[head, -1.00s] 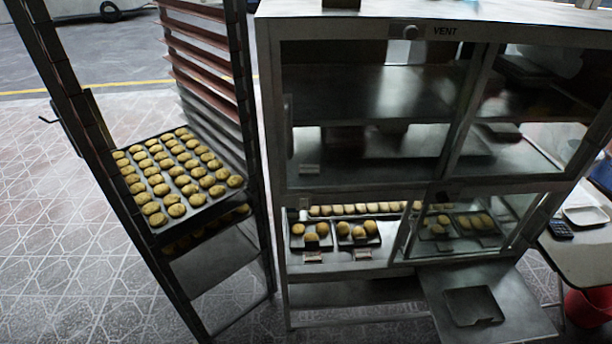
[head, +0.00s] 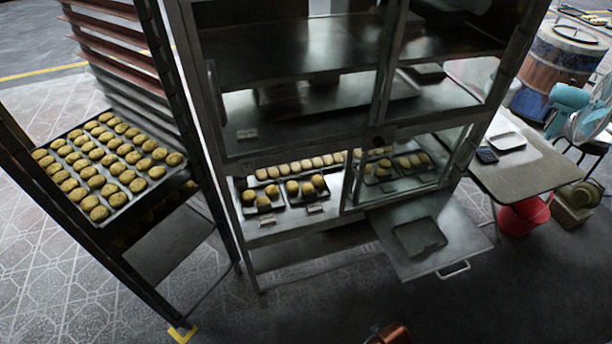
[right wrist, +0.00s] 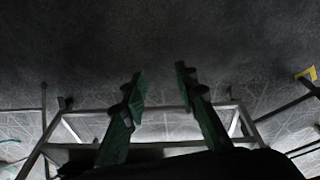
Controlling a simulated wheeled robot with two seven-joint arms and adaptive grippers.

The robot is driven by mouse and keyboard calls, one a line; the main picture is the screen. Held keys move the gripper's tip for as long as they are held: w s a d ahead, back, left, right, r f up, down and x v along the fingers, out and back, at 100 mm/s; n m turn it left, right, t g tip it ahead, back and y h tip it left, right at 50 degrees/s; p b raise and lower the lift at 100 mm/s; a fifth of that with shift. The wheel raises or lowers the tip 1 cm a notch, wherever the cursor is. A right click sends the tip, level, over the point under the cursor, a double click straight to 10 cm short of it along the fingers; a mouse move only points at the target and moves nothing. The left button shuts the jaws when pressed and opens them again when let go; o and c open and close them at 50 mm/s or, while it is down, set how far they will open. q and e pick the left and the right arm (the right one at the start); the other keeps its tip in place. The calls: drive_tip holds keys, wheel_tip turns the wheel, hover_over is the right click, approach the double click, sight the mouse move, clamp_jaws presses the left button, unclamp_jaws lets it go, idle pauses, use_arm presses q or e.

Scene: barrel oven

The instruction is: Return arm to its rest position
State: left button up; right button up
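My right gripper (right wrist: 159,76) shows in the right wrist view. Its two green fingers stand apart with nothing between them, over dark floor. Pale metal frame bars lie behind and beside the fingers; I cannot tell what they belong to. Neither gripper can be made out in the head view, and my left gripper is in no view.
A glass-fronted cabinet (head: 285,242) with trays of buns stands in the middle. A rack with a bun tray (head: 122,207) is on the left. A table (head: 545,178), red bucket (head: 522,218) and fan (head: 592,122) are on the right. Front floor (head: 330,300) is mostly clear.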

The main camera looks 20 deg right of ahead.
drive_tip(key=s+f+p, duration=0.1)
drive_tip(key=s+f, duration=0.3)
drive_tip(key=f, duration=0.4)
drive_tip(key=s+a+f+g+p, duration=0.1)
drive_tip(key=s+f, duration=0.4)
drive_tip(key=f, duration=0.3)
drive_tip(key=s+f+p, duration=0.1)
drive_tip(key=s+f, duration=0.3)
drive_tip(key=f, duration=0.4)
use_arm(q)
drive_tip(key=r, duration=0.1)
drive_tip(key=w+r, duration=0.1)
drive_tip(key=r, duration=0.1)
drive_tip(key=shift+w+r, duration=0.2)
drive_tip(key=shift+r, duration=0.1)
use_arm(e)
drive_tip(key=s+f+n, duration=0.1)
drive_tip(key=s+f, duration=0.3)
drive_tip(key=s, duration=0.7)
drive_tip(key=shift+f+g, duration=0.3)
drive_tip(key=shift+f, duration=0.05)
